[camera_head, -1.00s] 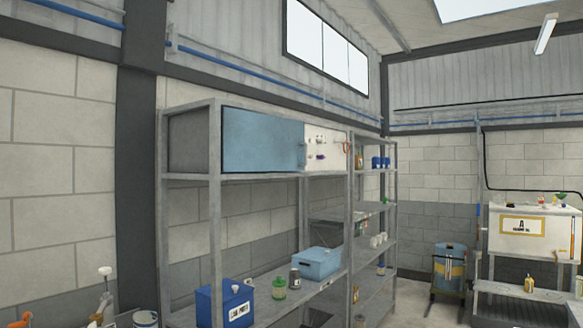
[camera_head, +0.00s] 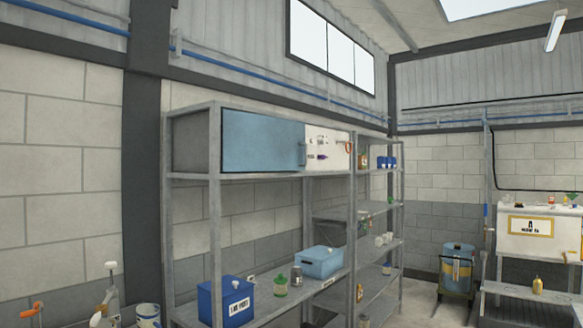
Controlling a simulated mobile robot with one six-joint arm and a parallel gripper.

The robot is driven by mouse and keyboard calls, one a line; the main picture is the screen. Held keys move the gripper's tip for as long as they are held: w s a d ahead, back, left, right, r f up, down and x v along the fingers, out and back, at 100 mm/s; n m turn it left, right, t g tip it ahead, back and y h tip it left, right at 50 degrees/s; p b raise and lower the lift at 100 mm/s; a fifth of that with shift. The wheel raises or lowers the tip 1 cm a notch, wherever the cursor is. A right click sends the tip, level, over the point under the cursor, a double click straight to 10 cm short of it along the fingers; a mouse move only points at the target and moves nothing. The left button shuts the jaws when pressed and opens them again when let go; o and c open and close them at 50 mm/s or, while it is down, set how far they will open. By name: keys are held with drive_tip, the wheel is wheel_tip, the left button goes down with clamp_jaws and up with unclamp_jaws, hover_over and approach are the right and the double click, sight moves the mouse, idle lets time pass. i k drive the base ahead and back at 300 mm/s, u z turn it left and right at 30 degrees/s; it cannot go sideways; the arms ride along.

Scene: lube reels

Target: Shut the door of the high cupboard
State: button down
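The high cupboard (camera_head: 194,143) sits in the top bay of a grey metal shelf rack, left of centre in the head view. Its blue door panel (camera_head: 262,143) covers the left part of the front, with a small handle (camera_head: 302,153) at its right edge. To the right of the panel shows a white surface (camera_head: 338,153) bearing small coloured items. I cannot tell clearly whether that surface is inside the cupboard. My gripper is not in view.
Below stand a blue box (camera_head: 226,301), a lighter blue case (camera_head: 320,262) and small containers. A narrower rack (camera_head: 399,220) adjoins on the right. A blue drum (camera_head: 457,266) and a white bench (camera_head: 538,240) stand further right. A bucket (camera_head: 148,315) is at lower left.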

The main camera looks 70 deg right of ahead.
sight(251, 142)
drive_tip(key=u, duration=0.75)
drive_tip(key=k, duration=1.7)
drive_tip(key=z, duration=1.65)
drive_tip(key=i, duration=0.5)
drive_tip(key=u, duration=0.35)
